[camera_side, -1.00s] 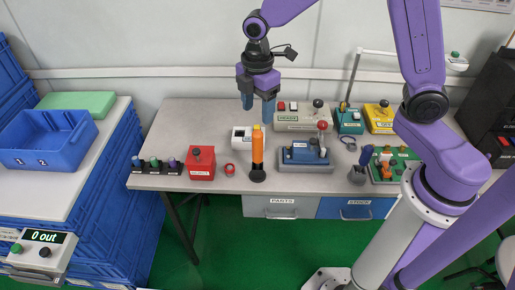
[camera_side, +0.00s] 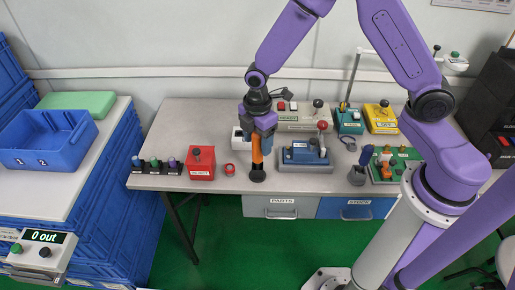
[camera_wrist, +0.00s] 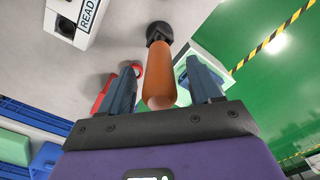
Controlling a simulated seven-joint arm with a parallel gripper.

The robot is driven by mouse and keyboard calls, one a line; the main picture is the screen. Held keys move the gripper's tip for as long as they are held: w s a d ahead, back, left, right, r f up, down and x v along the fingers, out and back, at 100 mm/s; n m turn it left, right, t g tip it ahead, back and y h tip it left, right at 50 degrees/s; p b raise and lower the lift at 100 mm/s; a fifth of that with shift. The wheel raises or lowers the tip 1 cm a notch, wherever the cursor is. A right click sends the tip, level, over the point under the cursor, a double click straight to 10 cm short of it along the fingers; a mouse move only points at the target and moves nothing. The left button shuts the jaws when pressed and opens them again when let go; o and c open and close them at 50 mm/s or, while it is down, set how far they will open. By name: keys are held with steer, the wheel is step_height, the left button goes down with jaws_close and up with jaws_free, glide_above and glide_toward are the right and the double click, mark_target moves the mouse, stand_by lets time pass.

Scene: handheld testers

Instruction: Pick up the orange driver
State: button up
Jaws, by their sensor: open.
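The orange driver (camera_side: 257,155) stands upright on the bench, its dark round foot (camera_side: 257,176) on the tabletop near the front edge. My gripper (camera_side: 258,140) is lowered over its upper part, fingers pointing down. In the wrist view the orange handle (camera_wrist: 159,75) lies between the two dark blue fingers of my gripper (camera_wrist: 163,90). A gap shows on each side of it, so the gripper is open around the driver and not clamped on it.
A red box (camera_side: 201,164) stands left of the driver, with a small red ring (camera_side: 229,170) between. A blue-grey tester with a red-knobbed lever (camera_side: 305,157) stands close on the right. A white box (camera_side: 238,138) is just behind. A blue bin (camera_side: 46,140) sits on the left table.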

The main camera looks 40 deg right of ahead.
jaws_close()
